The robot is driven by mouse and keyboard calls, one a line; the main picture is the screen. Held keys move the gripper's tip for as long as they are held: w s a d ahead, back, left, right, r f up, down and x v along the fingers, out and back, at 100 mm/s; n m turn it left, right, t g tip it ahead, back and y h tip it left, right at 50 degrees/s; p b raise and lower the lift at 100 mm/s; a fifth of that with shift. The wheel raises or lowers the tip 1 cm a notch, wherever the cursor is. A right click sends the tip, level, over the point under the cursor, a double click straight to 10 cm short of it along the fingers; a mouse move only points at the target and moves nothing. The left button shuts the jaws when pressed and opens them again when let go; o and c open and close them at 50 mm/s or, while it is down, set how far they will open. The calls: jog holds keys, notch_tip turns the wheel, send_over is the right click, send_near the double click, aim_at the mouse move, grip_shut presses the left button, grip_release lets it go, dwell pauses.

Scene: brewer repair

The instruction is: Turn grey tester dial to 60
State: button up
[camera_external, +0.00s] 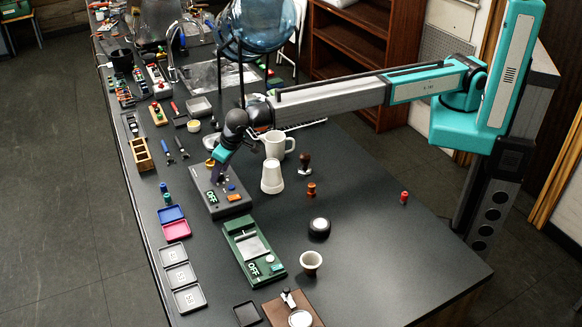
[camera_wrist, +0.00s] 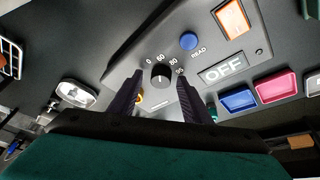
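The grey tester (camera_external: 236,207) lies on the dark counter, with an OFF display, an orange switch and a blue READ button on top. Its black dial (camera_wrist: 160,72) shows in the wrist view, with the marks 0, 60, 80 and a partly hidden last one around its upper side. A short pale pointer line shows on the knob; which mark it is set to I cannot tell. My gripper (camera_wrist: 159,77) is open, with one finger on each side of the dial; contact is not clear. In the external view my gripper (camera_external: 218,172) is low over the tester's far end and hides the dial.
A green device (camera_external: 243,235) with its own OFF display stands just nearer the camera. A white mug (camera_external: 274,146) and an upturned white cup (camera_external: 271,182) stand close right of my gripper. Blue (camera_external: 171,215) and pink (camera_external: 176,230) trays lie left. The right counter is mostly clear.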

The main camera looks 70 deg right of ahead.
jog(key=b+v, duration=0.5)
jog(key=v, duration=0.8)
jog(key=shift+s+r+b, duration=0.15)
jog(key=shift+r+b, duration=0.15)
jog(key=shift+r, duration=0.05)
dwell(0.5)
